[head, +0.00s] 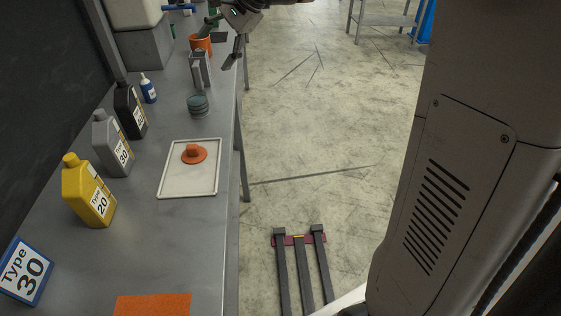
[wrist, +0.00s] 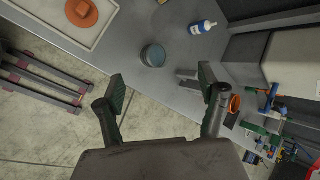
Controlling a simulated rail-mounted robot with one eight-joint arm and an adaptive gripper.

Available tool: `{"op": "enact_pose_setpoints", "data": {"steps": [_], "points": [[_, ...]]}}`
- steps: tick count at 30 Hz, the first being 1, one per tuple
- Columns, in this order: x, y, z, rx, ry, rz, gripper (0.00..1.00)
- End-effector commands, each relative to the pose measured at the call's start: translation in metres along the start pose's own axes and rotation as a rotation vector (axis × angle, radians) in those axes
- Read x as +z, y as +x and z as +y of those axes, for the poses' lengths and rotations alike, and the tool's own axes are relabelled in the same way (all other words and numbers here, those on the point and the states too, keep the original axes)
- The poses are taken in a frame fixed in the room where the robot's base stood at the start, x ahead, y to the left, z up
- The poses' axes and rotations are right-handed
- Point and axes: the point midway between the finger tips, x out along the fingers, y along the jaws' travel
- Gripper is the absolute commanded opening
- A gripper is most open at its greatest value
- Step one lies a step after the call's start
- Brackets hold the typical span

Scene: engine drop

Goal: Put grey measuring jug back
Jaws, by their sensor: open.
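A grey upright thing with a handle-like frame (head: 199,70), which looks like the grey measuring jug, stands on the far part of the workbench near its right edge. In the wrist view it shows as a grey shape (wrist: 186,76) partly hidden by the right finger. My gripper (head: 222,37) is at the bench's right edge, just beyond and beside it in the head view. Its fingers are spread wide and nothing is between them in the wrist view (wrist: 161,84).
An orange cup (head: 201,43) stands behind the jug. A dark teal round container (head: 197,106), a blue-white bottle (head: 148,88) and a white tray (head: 172,192) with an orange piece (head: 193,153) are nearer. Black, grey and yellow (head: 88,190) canisters line the left side.

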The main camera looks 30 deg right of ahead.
Motion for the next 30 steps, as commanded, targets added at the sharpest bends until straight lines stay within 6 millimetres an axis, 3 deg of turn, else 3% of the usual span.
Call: {"op": "enact_pose_setpoints", "data": {"steps": [1, 6, 15, 24, 30], "points": [[0.015, -0.007, 0.013, 0.012, -0.052, 0.023, 0.72], [0.05, -0.025, 0.055, 0.058, -0.237, 0.104, 0.72], [0.1, -0.05, 0.143, 0.154, -0.575, 0.234, 0.72], [0.132, -0.061, 0.24, 0.269, -0.925, 0.347, 0.72], [0.141, -0.06, 0.293, 0.341, -1.122, 0.403, 0.72]]}}
